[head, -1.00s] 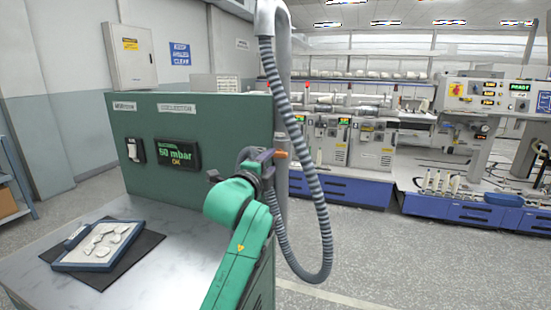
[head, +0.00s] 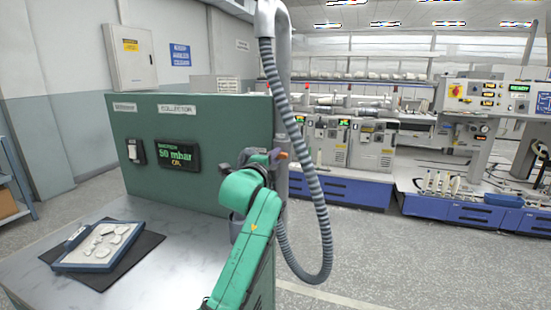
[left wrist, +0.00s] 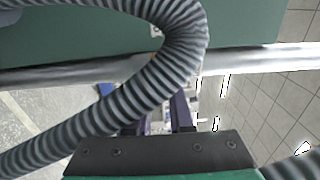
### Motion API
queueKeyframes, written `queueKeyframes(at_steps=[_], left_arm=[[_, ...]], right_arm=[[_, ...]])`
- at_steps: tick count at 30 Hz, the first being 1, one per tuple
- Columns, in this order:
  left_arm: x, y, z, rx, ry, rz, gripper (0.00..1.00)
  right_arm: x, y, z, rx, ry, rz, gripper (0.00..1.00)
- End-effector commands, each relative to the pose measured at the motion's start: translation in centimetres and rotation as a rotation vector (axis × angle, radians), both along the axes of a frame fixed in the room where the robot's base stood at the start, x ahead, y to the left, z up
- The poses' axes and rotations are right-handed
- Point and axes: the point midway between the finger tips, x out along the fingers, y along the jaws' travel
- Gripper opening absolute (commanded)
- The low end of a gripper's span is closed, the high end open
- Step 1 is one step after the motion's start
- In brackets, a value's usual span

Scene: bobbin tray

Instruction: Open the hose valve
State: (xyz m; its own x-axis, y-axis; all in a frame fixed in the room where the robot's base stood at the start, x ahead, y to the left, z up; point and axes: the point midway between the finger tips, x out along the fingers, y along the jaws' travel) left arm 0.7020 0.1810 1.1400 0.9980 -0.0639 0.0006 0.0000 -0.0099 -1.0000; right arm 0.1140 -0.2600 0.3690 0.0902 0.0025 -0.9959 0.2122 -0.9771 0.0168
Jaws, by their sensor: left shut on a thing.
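The ribbed grey hose (head: 316,185) hangs in a long loop from a bent pipe (head: 269,22) down beside the green cabinet's right edge. A small orange-brown piece, seemingly the valve lever (head: 282,155), shows at the upright pipe behind the hose. My left gripper (head: 270,156) is at that pipe, shut on the valve lever; its fingers partly hide the lever and the valve body. In the left wrist view the gripper's dark purple fingers (left wrist: 157,122) reach toward the silvery pipe (left wrist: 245,60), and the hose (left wrist: 180,45) crosses in front. My right gripper is not in view.
The green cabinet (head: 215,125) carries a switch (head: 136,151) and a display (head: 178,156) reading 50 mbar. A blue-rimmed tray (head: 60,266) with pale pieces lies on a dark mat on the marble top (head: 150,285). Open floor lies right of the hose.

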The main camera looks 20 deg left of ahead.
Motion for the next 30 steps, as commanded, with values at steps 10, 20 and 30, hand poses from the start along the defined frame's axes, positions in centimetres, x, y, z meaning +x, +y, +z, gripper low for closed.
queueKeyframes(at_steps=[10, 20, 30], left_arm=[[0.0, 0.0, 0.1, -0.138, 0.013, -0.001, 0.0], [0.0, -0.1, 0.1, -0.425, 0.033, -0.001, 0.0], [0.0, -0.1, 0.1, -0.749, 0.053, 0.0, 0.0]], right_arm=[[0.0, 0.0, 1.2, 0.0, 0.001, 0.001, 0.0], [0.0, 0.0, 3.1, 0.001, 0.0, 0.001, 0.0], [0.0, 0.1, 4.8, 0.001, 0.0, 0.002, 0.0]])
